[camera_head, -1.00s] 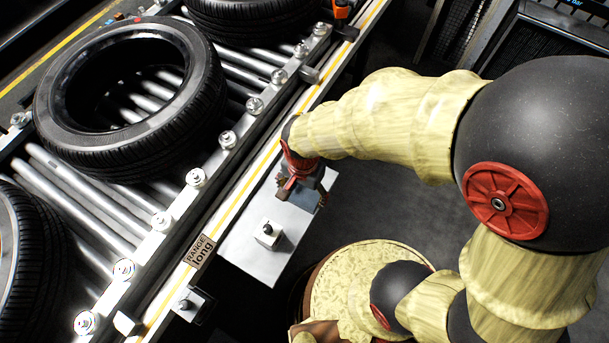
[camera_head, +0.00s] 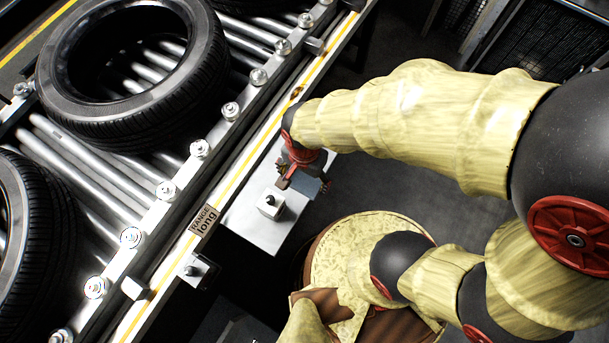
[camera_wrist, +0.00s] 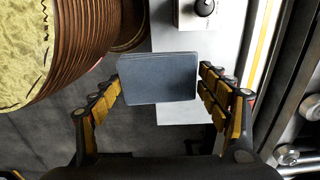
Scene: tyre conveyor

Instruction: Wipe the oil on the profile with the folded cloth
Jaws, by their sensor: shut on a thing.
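My gripper (camera_wrist: 160,82) is shut on the folded cloth (camera_wrist: 160,66), a flat blue-grey layered block with one finger at each side. In the head view the cloth (camera_head: 304,184) hangs below my red wrist, over the light plate beside the conveyor. The profile (camera_head: 236,170) is the pale side rail with a yellow line. A small dark brown patch (camera_head: 297,92), which looks like the oil, lies on it, above my gripper in the picture. The cloth is apart from that patch.
The light plate (camera_head: 240,232) carries a small box with a black knob (camera_head: 270,203). Tyres (camera_head: 130,70) lie on the rollers left of the rail.

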